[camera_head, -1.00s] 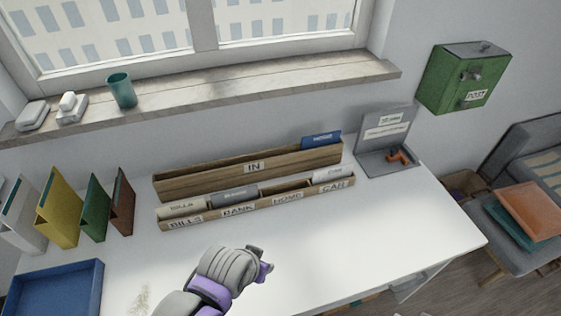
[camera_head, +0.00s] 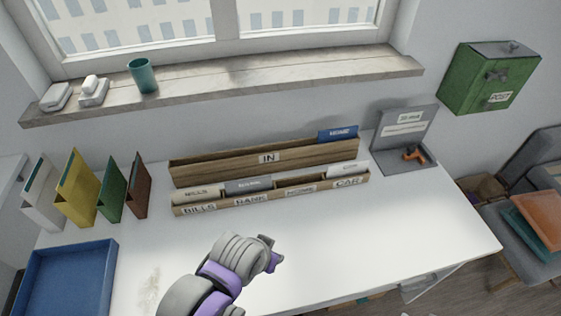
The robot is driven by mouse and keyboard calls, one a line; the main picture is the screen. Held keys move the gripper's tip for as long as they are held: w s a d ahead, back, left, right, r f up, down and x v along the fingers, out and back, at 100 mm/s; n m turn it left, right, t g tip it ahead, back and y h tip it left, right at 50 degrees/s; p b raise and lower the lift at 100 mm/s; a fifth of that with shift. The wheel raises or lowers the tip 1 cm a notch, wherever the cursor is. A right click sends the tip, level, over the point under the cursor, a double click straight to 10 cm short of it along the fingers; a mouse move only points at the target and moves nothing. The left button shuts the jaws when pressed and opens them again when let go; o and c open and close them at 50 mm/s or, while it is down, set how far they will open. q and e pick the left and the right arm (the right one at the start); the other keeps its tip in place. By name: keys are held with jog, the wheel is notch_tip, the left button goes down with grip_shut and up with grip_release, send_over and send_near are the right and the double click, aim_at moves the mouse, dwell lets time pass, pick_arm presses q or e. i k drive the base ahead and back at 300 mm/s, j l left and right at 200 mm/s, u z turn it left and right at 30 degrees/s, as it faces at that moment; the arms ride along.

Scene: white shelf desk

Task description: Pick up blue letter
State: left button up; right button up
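The blue letter (camera_head: 338,134) stands in the right end of the long wooden IN holder (camera_head: 230,171) at the back of the white desk. Its upper part shows above the holder's front; the rest is hidden. A grey and purple arm, which appears to be my left, comes in from the bottom edge. Its end, where my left gripper (camera_head: 274,262) would be, is over the desk, in front of the holders and well apart from the letter. Its fingers cannot be made out. My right gripper is not in view.
A lower divided holder (camera_head: 271,196) labelled BILLS, BANK, HOME and CAR stands before the IN holder, with several letters. Upright folders (camera_head: 76,190) and a blue tray (camera_head: 108,262) are at left. A grey stand (camera_head: 400,125) is at right. The desk's front right is clear.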

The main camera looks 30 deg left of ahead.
aim_at(338, 134)
jog(key=i+l, duration=0.25)
jog(key=l, duration=0.15)
jog(key=i+l, duration=0.25)
jog(key=l, duration=0.2)
jog(key=i+l, duration=0.25)
jog(key=l, duration=0.15)
